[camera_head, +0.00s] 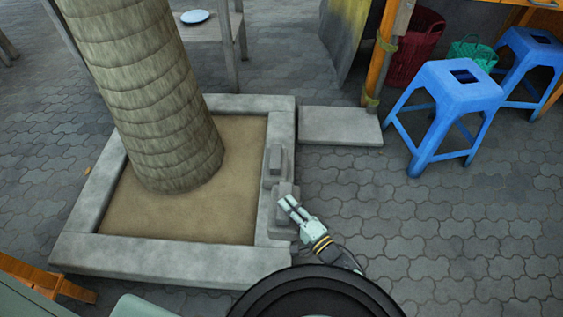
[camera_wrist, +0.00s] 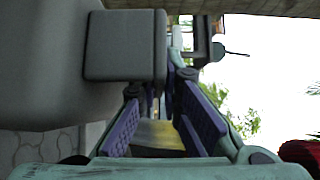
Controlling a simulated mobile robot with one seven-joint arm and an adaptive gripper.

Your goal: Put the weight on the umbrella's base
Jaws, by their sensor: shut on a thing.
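Two grey stepped blocks that look like weights sit on the right rim of the stone planter. The farther weight (camera_head: 276,163) stands apart from my gripper. My gripper (camera_head: 288,203) is at the upper part of the nearer weight (camera_head: 280,218) and is shut on it. In the wrist view, the purple finger pads of my gripper (camera_wrist: 160,85) reach a grey block (camera_wrist: 125,45); the exact contact is partly hidden. The nearer weight appears to rest on the rim.
The planter (camera_head: 150,258) holds sand and a thick trunk (camera_head: 145,90). A low stone slab (camera_head: 340,125) lies beside it. Blue stools (camera_head: 455,90), a red basket (camera_head: 415,50) and a green basket (camera_head: 472,53) stand at the upper right. The paving at the right is clear.

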